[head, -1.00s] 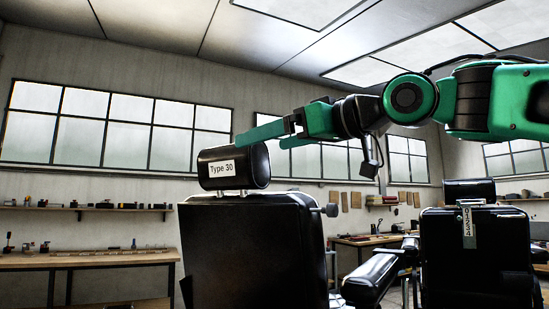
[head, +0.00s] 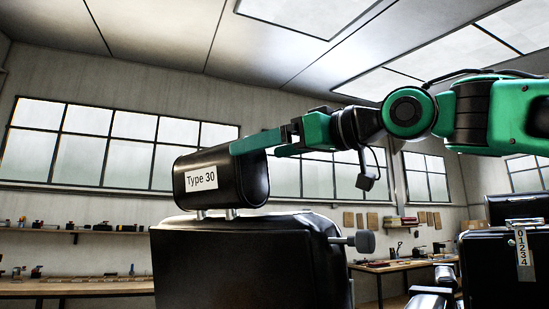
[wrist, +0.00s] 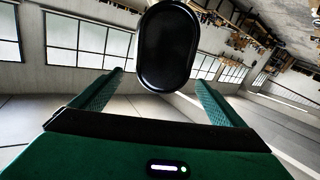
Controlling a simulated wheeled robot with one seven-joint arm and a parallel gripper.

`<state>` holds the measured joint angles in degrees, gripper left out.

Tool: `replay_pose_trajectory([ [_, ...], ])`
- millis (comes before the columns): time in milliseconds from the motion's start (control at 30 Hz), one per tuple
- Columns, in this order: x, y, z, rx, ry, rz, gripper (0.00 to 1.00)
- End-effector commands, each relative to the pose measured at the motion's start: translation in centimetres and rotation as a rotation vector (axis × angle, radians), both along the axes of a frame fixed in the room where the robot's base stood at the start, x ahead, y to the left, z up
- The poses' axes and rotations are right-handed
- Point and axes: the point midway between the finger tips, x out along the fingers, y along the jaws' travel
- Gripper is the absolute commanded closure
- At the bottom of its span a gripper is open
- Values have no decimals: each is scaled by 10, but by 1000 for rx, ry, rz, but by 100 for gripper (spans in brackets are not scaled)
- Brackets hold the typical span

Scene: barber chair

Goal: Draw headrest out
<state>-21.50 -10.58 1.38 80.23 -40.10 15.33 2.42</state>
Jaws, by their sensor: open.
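The black headrest (head: 226,184) with a white "Type 30" label sits on two short metal posts (head: 216,213) above the barber chair's black backrest (head: 240,262). My green gripper (head: 262,145) is open at the headrest's upper right end. One finger overlaps the headrest's top edge in the head view. In the wrist view the headrest's rounded end (wrist: 168,46) shows between the two open fingers of my gripper (wrist: 160,92), with visible gaps on both sides. I cannot tell whether either finger touches it. A dark knob (head: 365,243) sticks out from the backrest's right side.
A second black chair (head: 495,262) with a "01234" strip (head: 522,250) stands at the right. Workbenches (head: 75,288) and a shelf (head: 75,232) with small tools line the back wall. The space above the headrest is clear.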

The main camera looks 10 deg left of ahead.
Motion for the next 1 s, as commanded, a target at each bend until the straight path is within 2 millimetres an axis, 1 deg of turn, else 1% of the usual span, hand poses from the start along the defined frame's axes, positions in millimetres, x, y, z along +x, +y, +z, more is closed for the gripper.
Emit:
replay_pose_trajectory([
  [33, 2, 8, -1, -1, 0, 5, 6],
  [300, 22, 49, -1, 0, 1, 9, 6],
  [500, 35, 74, 0, -1, 0, 9, 6],
  [700, 42, 87, 0, 1, 0, 8, 6],
  [1000, 44, 89, 0, 0, 0, 6, 6],
])
